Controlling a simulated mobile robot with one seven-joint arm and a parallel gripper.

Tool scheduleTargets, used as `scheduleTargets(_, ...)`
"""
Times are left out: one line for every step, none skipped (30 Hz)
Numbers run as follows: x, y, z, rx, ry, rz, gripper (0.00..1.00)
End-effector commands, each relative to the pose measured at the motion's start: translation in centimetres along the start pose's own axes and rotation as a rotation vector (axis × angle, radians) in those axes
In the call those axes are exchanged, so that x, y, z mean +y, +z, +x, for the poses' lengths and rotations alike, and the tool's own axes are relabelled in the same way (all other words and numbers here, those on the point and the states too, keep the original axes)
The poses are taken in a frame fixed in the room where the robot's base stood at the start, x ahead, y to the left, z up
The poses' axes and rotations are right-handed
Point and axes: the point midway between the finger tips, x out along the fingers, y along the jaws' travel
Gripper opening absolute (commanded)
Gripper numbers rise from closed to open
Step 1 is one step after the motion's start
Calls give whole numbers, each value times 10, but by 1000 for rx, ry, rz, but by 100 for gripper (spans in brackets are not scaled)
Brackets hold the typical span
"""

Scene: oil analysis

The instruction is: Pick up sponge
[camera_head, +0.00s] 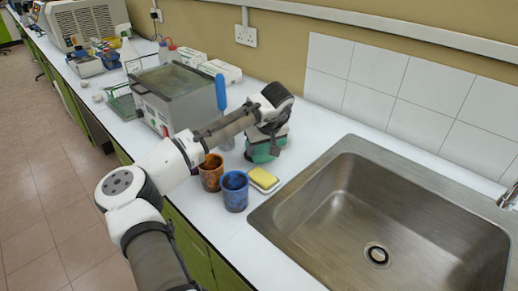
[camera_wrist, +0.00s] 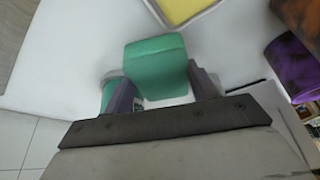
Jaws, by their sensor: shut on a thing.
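A green block, taken as the sponge (camera_wrist: 157,66), sits between the two fingers of my gripper (camera_wrist: 163,84) in the wrist view. The fingers press on its sides, and it sticks out past them. In the head view my gripper (camera_head: 268,140) is over the white counter, and the green sponge (camera_head: 262,153) shows at its lower end, partly hidden. I cannot tell how far it is above the counter. A yellow block (camera_head: 264,177) lies apart in a small pale dish, which also shows at the top of the wrist view.
A brown cup (camera_head: 211,173) and a blue cup (camera_head: 235,192) stand left of the yellow block. The steel sink (camera_head: 390,225) opens at the right. A metal bath (camera_head: 178,98) stands behind my arm. Another green thing (camera_wrist: 107,95) shows beside the left finger.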

Motion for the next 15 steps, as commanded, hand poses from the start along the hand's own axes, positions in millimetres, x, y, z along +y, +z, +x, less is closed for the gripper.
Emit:
scheduleTargets(0,8,-5,1,3,2,35)
scheduleTargets(0,12,-10,1,2,2,31)
scheduleTargets(0,18,-16,0,3,4,27)
scheduleTargets(1,22,-21,-2,3,3,25)
scheduleTargets(1,26,-26,-1,2,4,25)
scheduleTargets(0,32,-33,0,2,4,25)
scheduleTargets(1,36,-38,0,3,4,25)
scheduleTargets(1,40,-43,0,2,5,25)
scheduleTargets(1,46,-50,1,3,4,25)
scheduleTargets(0,50,-55,2,2,3,25)
scheduleTargets(1,53,-60,2,2,4,25)
scheduleTargets(1,58,-66,1,2,3,25)
scheduleTargets(1,62,-70,1,2,2,25)
scheduleTargets(1,65,-74,1,2,3,25)
scheduleTargets(0,68,-78,1,1,2,25)
